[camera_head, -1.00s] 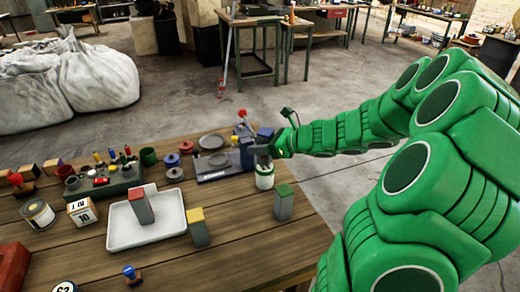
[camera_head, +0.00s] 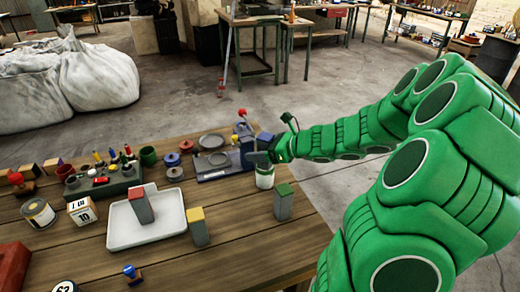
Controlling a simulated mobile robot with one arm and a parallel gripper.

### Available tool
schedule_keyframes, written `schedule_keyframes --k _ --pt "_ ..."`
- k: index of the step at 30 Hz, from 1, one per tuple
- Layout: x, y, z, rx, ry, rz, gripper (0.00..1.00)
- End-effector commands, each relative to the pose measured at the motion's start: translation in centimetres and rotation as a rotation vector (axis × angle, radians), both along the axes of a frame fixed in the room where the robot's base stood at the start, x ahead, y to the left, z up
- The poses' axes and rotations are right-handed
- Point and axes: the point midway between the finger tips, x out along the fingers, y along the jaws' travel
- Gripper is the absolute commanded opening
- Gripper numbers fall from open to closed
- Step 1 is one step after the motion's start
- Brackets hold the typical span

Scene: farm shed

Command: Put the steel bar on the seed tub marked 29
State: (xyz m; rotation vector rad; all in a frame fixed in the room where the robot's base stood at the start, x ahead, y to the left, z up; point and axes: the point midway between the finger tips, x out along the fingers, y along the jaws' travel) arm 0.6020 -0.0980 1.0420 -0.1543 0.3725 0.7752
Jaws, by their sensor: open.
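Three upright grey bars stand on the near side of the table. One has a red top (camera_head: 141,206) and stands in the white tray (camera_head: 117,230), one has a yellow top (camera_head: 198,229), and one has a green top (camera_head: 284,204). I cannot tell which is meant by the steel bar. A small pale tub with a green band (camera_head: 265,179) stands behind the green-topped bar; I can read no 29 on it. My gripper (camera_head: 258,158) is open, just above or behind this tub. Its fingertips are small and partly hidden, and I cannot tell whether anything is between them.
A dark scale-like device (camera_head: 222,171) stands left of my gripper. Left of the tray are a box marked 10 (camera_head: 81,211), a tin (camera_head: 38,213) and a green block with coloured pegs (camera_head: 104,180). A blue stamp (camera_head: 131,274) lies in front. The table's right front is clear.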

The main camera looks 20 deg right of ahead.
Motion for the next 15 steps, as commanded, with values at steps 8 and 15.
schedule_keyframes --k 8,15 --pt "-0.4 -0.5 0.6 0.0 -0.002 -0.001 0.72" --pt "-2.3 -2.4 1.7 -0.003 -0.002 -0.003 0.72"
